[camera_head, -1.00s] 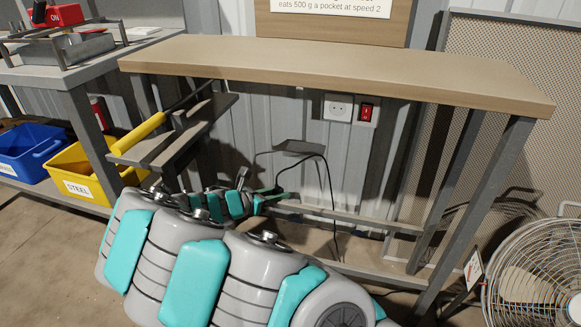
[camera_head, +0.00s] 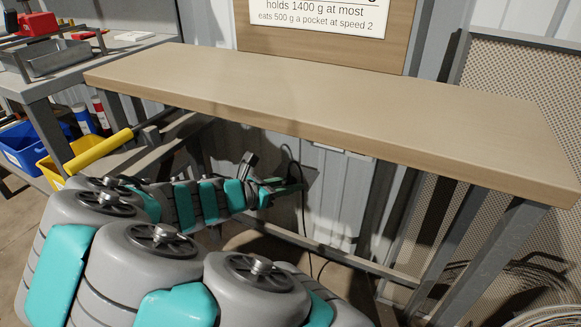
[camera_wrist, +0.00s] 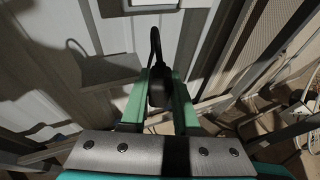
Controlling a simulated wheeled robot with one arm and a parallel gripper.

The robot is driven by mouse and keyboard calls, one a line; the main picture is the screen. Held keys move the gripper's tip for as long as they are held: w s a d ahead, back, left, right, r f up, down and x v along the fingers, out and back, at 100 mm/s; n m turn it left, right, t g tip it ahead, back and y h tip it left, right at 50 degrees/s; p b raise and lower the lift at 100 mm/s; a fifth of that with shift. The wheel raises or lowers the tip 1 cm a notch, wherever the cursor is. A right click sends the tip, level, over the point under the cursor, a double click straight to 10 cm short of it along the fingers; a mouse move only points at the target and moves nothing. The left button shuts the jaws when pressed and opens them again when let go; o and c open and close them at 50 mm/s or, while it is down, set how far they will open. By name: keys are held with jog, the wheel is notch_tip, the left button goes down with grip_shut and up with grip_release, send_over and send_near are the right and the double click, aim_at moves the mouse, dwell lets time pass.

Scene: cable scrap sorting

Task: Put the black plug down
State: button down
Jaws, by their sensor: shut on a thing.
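The black plug (camera_wrist: 158,88) is held between the green fingers of my gripper (camera_wrist: 160,86) in the wrist view. Its black cable (camera_wrist: 155,45) rises from it in an arch. In the head view my gripper (camera_head: 284,188) is in front of the ribbed wall, under the front edge of the wooden bench top (camera_head: 330,105). The plug is too small to make out there, but the cable (camera_head: 304,215) loops above the fingers and hangs down beside them. Nothing visible supports the plug besides the fingers.
The bench top is bare. A grey lower rail (camera_head: 320,255) runs beneath it. A yellow-handled tool (camera_head: 98,152) lies at the left, near blue (camera_head: 30,148) and yellow (camera_head: 56,172) bins. A wire fan guard (camera_head: 545,316) is at lower right. A white wall plate (camera_wrist: 150,3) shows above the plug.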

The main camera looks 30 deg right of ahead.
jog(key=w+d, duration=0.3)
jog(key=w+d+f, duration=0.1)
jog(key=w+d, duration=0.2)
jog(key=w, duration=0.1)
jog(key=w+d, duration=0.3)
jog(key=w, duration=0.1)
jog(key=shift+w+d+f, duration=0.1)
jog(key=shift+w+f, duration=0.05)
jog(key=shift+f, duration=0.05)
jog(key=shift+f+b, duration=0.5)
jog(key=shift+f, duration=1.25)
jog(key=shift+f, duration=0.6)
jog(key=c, duration=0.7)
grip_release()
jog(key=shift+o, duration=0.2)
jog(key=shift+r, duration=0.25)
jog(key=p+v, duration=0.1)
jog(key=v, duration=1.1)
jog(key=shift+r, duration=0.3)
